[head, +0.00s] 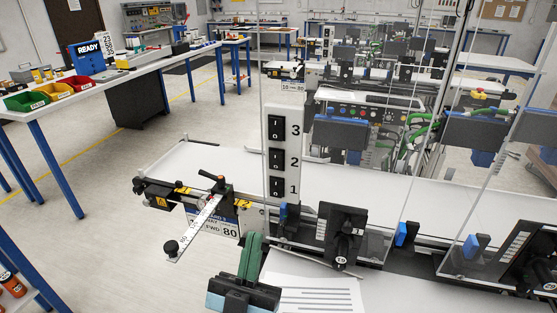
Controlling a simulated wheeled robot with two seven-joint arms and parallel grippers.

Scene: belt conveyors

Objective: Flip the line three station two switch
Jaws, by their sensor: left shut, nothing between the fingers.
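A grey upright switch panel (269,112) stands at the near conveyor. It carries three black rocker switches, labelled from top to bottom: switch 3 (276,127), switch 2 (276,158) and switch 1 (277,187). Which way each rocker is tipped is too small to tell. My left gripper (256,238) is at the bottom centre, with green fingers shut and empty. Its fingertips appear below and a little left of the panel in the picture; no contact with a switch shows. My right gripper is not in view. No line or station label is readable on the panel.
A white conveyor belt (390,200) runs behind the panel, with clear guard sheets at right. A black bracket (342,236) stands right of the panel's foot. A ruler arm (196,228) sticks out at left. A similar panel (328,42) stands farther back.

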